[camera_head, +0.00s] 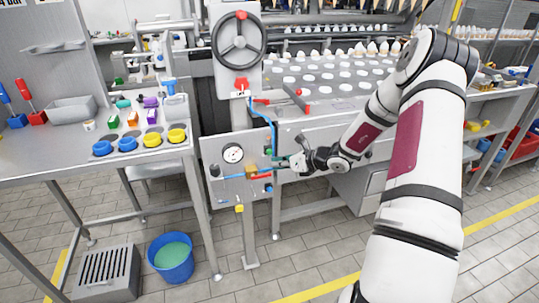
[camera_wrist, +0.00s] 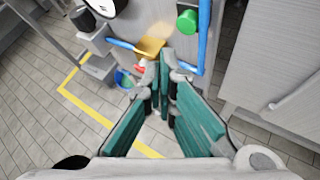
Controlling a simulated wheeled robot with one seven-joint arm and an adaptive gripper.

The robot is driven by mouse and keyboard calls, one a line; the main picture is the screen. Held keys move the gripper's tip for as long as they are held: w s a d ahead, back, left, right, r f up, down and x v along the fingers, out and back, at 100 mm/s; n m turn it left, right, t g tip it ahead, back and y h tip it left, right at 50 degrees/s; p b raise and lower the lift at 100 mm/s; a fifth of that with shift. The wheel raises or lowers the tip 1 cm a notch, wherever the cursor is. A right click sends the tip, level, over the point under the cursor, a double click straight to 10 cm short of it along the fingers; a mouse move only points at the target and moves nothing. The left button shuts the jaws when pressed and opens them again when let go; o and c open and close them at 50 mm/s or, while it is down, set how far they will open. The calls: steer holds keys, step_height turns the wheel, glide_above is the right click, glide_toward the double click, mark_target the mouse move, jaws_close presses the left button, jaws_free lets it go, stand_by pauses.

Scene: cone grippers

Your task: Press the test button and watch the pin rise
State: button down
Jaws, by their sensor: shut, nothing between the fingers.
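The grey test panel (camera_head: 222,187) stands upright below the machine. A green round button (camera_wrist: 187,20) sits on it near the top of the wrist view, right of a yellow block (camera_wrist: 150,47). I cannot tell for certain that it is the test button. My gripper (camera_head: 285,162) is in front of the panel's right part. In the wrist view its teal-padded fingers (camera_wrist: 166,68) are shut and empty, with their tips just below the yellow block and the green button. I cannot tell whether they touch anything. I cannot pick out the pin with certainty.
A pressure gauge (camera_head: 233,153) and blue tubing (camera_wrist: 203,38) are on the panel around the gripper. A grey handwheel (camera_head: 239,40) stands above. A table with blue and yellow cups (camera_head: 177,136) is at left. A blue bucket (camera_head: 171,258) stands on the floor.

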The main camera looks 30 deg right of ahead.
steer(key=shift+w+d, duration=0.25)
steer(key=shift+w, duration=0.6)
stand_by(0.9)
steer(key=shift+w+d, duration=0.1)
steer(key=shift+w, duration=0.25)
steer(key=shift+w+d+b, duration=0.15)
steer(key=shift+w+b, duration=0.2)
steer(key=shift+w, duration=0.15)
stand_by(1.6)
steer(key=shift+s, duration=0.15)
stand_by(0.6)
steer(key=shift+s+a, duration=0.25)
steer(key=shift+s, duration=0.5)
steer(key=shift+s+a+p, duration=0.25)
steer(key=shift+s, duration=0.55)
steer(key=shift+s+a+p, duration=0.2)
steer(key=shift+s+p, duration=0.05)
steer(key=shift+s, duration=0.55)
steer(key=shift+s+a+p, duration=0.25)
steer(key=shift+s, duration=0.55)
